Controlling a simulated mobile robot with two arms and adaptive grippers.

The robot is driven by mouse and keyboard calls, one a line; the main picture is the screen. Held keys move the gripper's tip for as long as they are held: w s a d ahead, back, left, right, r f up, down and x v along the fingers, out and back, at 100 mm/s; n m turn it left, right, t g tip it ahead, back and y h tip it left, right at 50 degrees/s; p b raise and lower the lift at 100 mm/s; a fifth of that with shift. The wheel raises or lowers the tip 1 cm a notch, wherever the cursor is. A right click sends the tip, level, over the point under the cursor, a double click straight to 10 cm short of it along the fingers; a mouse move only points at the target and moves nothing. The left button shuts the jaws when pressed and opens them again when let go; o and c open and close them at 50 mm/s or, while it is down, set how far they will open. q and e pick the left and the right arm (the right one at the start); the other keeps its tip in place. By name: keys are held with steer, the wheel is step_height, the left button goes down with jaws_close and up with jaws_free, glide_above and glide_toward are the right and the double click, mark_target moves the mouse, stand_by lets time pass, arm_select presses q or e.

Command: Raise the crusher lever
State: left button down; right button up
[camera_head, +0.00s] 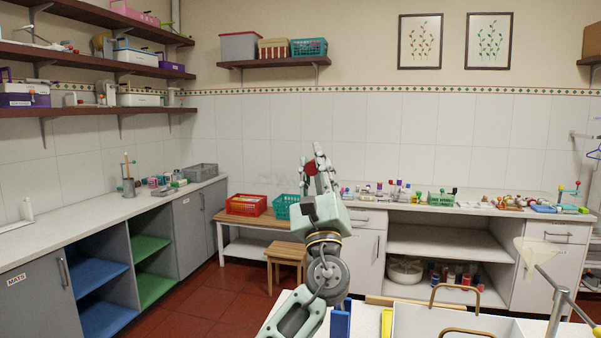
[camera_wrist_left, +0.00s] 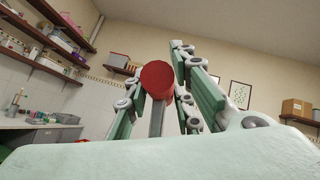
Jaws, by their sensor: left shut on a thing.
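A lever with a red knob (camera_head: 311,168) shows between the fingers of my left gripper (camera_head: 315,162) in the head view. In the left wrist view, the red knob (camera_wrist_left: 157,78) tops a grey metal stem (camera_wrist_left: 157,118). The green and grey fingers of my left gripper (camera_wrist_left: 155,72) stand on both sides of the stem, shut on the lever just below the knob. The gripper points upward. The crusher's body is hidden behind my left arm and hand. My right gripper is in neither view.
A white tray (camera_head: 410,327) with wooden handles stands on the near worktop. A blue upright piece (camera_head: 340,322) is close to my left arm. A funnel (camera_head: 538,252) and metal rod (camera_head: 556,305) are at right. The back counter (camera_head: 375,205) holds several small items.

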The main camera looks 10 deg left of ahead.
arm_select(q)
steer(key=shift+w+d+f, duration=0.1)
steer(key=shift+d+f, duration=0.1)
steer(key=shift+f, duration=0.2)
steer(key=c, duration=1.8)
jaws_free()
steer(key=o, duration=0.3)
steer(key=shift+r, duration=0.25)
steer(key=v, duration=1.2)
steer(key=shift+a, duration=0.1)
